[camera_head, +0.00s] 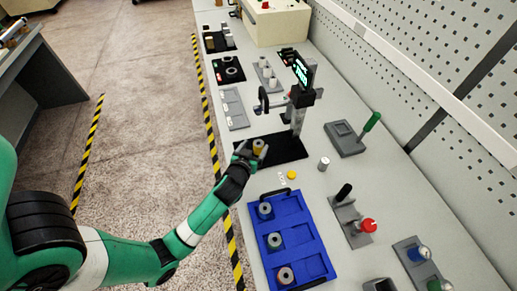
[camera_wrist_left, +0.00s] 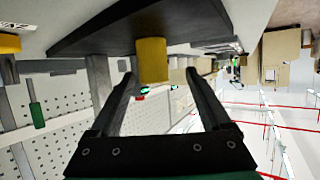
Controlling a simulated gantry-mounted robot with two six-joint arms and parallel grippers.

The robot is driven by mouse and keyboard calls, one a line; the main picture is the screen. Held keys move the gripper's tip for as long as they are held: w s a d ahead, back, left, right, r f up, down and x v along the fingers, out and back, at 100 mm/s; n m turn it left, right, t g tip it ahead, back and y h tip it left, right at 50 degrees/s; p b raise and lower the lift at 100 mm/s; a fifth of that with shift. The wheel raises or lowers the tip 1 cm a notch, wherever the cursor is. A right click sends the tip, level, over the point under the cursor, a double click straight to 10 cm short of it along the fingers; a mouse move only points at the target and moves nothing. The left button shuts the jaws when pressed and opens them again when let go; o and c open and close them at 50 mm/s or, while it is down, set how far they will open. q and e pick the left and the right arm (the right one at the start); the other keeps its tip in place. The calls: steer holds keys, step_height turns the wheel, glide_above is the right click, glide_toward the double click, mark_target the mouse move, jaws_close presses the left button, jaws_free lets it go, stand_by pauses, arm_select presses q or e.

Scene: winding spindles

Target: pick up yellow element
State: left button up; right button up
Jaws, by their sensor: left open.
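The yellow element (camera_head: 258,150) is a small cylinder on the black base plate (camera_head: 286,150) of the stand. In the left wrist view, which looks upside down, the yellow element (camera_wrist_left: 152,60) shows between my finger lines, with its far end against the dark plate (camera_wrist_left: 110,30). My left gripper (camera_head: 250,151) is at the plate's left end, right by the element. Its two fingers (camera_wrist_left: 159,77) are spread, with a visible gap to the element on both sides. Whether the fingertips reach alongside it is hard to tell. My right gripper is not in view.
The upright stand with a screen (camera_head: 303,73) rises behind the gripper. A small grey cylinder (camera_head: 324,164) and a green-handled lever (camera_head: 371,122) stand to the right.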

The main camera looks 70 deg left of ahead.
mark_target(261, 141)
arm_select(q)
steer(key=x, duration=0.2)
steer(key=b+x, duration=0.1)
steer(key=x, duration=0.2)
steer(key=shift+w+d+f+b, duration=0.1)
steer(key=shift+w+f+b, duration=0.3)
steer(key=shift+w, duration=0.1)
jaws_close()
